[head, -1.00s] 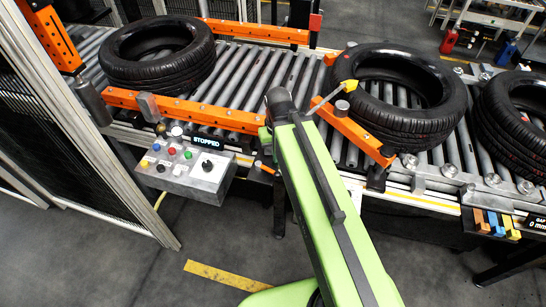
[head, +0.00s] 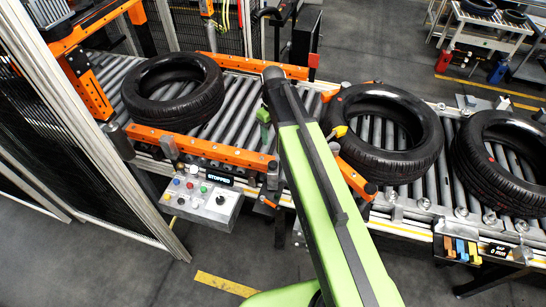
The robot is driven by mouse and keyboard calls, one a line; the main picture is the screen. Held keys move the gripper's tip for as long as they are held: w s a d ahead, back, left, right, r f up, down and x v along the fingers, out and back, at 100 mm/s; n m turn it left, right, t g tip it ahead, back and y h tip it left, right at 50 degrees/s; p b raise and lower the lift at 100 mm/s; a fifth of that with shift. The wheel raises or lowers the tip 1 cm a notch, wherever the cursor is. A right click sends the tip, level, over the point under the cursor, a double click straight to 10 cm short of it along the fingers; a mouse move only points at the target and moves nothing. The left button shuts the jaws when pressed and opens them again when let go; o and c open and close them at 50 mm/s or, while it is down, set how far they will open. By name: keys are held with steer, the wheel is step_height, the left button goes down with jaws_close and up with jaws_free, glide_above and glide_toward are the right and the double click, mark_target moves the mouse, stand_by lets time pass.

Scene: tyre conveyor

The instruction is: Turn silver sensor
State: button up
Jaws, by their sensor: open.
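I cannot tell for certain which part is the silver sensor. A second small grey part (head: 272,177) is at the rail's right end, beside my green arm. A yellow-tipped part (head: 340,131) shows just right of my arm, by the middle tyre. My arm crosses the middle of the head view and reaches over the conveyor's front. My gripper does not show; the arm hides what lies behind it.
The left tyre (head: 173,91), middle tyre (head: 384,133) and right tyre (head: 503,160) lie flat on the roller conveyor. A control box (head: 205,201) with buttons and a STOPPED display (head: 220,179) hangs at the front. A mesh fence (head: 75,140) stands left. The front floor is open.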

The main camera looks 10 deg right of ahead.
mark_target(273, 164)
step_height(273, 164, down, 18)
steer(key=b, duration=1.7)
steer(key=shift+r, duration=0.25)
jaws_close()
steer(key=shift+m, duration=0.7)
jaws_free()
steer(key=shift+r, duration=0.1)
